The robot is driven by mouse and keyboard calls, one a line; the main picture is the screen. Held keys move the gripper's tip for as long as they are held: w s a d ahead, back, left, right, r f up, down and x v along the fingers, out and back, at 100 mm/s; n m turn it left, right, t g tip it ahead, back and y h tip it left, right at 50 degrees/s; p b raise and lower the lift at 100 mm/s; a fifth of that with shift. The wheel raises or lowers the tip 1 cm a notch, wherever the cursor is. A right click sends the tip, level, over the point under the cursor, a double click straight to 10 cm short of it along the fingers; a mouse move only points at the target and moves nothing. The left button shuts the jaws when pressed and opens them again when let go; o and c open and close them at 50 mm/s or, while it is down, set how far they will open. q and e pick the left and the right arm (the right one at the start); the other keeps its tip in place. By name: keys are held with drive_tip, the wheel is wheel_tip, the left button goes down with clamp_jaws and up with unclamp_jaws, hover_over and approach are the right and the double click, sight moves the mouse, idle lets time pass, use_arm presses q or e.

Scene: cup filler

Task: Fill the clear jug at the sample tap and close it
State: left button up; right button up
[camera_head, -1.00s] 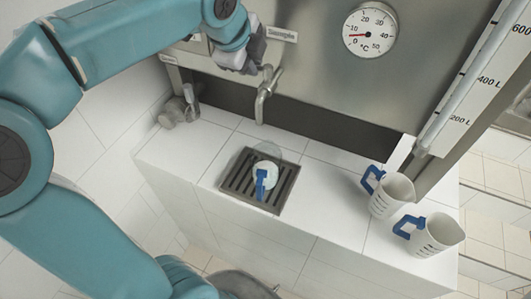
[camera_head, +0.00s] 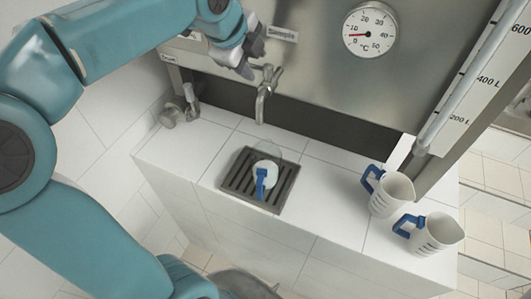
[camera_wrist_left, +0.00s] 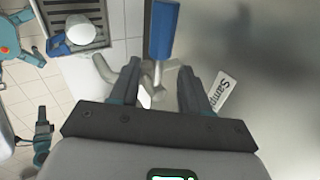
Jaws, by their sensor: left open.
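The clear jug (camera_head: 264,158) stands on the drain grate (camera_head: 237,186) below the sample tap (camera_head: 261,104), its blue handle towards me. A pale whitish round surface shows inside it. The jug (camera_wrist_left: 80,28) also shows at the upper left of the left wrist view. My left gripper (camera_head: 252,58) is open at the top of the tap, beside the "Sample" label (camera_head: 282,33). In the left wrist view the gripper (camera_wrist_left: 157,85) has its fingers apart, with grey tap parts (camera_wrist_left: 128,78) and a blue bar (camera_wrist_left: 163,30) ahead of them. Contact cannot be told. My right gripper is not recognisable.
Two measuring jugs with blue handles, a nearer one (camera_head: 437,236) and a farther one (camera_head: 393,195), stand at the counter's right. Another valve (camera_head: 178,108) sits at the left. A gauge (camera_head: 370,30) and level tube are on the steel tank. White counter around the grate is clear.

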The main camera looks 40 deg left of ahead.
use_arm(q)
drive_tip(key=v, duration=1.6)
drive_tip(key=shift+r, duration=0.1)
